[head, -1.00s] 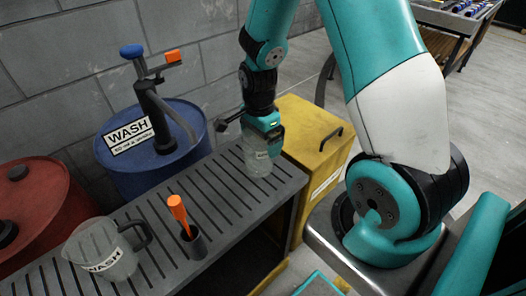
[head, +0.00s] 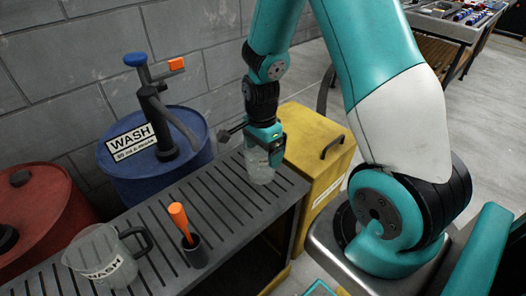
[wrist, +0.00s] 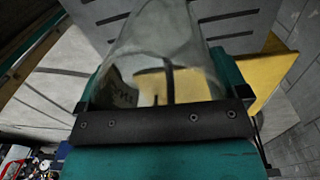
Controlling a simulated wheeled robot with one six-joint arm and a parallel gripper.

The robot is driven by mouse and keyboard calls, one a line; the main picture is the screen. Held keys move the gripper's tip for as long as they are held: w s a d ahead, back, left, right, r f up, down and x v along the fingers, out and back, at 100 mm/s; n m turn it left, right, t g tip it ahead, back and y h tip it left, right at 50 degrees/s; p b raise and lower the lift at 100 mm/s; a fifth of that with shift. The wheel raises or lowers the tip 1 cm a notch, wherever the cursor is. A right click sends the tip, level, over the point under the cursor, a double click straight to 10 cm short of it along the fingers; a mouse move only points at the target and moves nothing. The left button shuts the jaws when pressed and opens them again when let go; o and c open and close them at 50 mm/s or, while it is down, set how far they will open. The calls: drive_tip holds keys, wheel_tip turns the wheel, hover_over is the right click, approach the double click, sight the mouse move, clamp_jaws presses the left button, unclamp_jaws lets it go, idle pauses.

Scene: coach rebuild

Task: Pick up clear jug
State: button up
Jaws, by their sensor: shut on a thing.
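A clear jug (head: 261,168) is at the far right end of the slatted bench (head: 215,205). My gripper (head: 265,142) comes down from above and is shut on this jug near its top. The jug looks upright; I cannot tell whether its base touches the slats. In the wrist view the clear wall of the jug (wrist: 165,45) sits between the jaws (wrist: 160,118), with part of a label showing through. A second clear jug (head: 105,258), labelled WASH and with a black handle, stands at the bench's near left.
An orange-handled tool (head: 180,220) stands in a dark cup (head: 196,251) mid-bench. A blue WASH drum (head: 150,172) with a pump is behind the bench, a red drum (head: 40,205) at left. A yellow cabinet (head: 318,150) stands right behind the gripper. Slats between cup and gripper are clear.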

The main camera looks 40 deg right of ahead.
wheel_tip(320, 180, up, 20)
drive_tip(key=p, duration=0.2)
drive_tip(key=shift+f, duration=0.25)
idle(0.6)
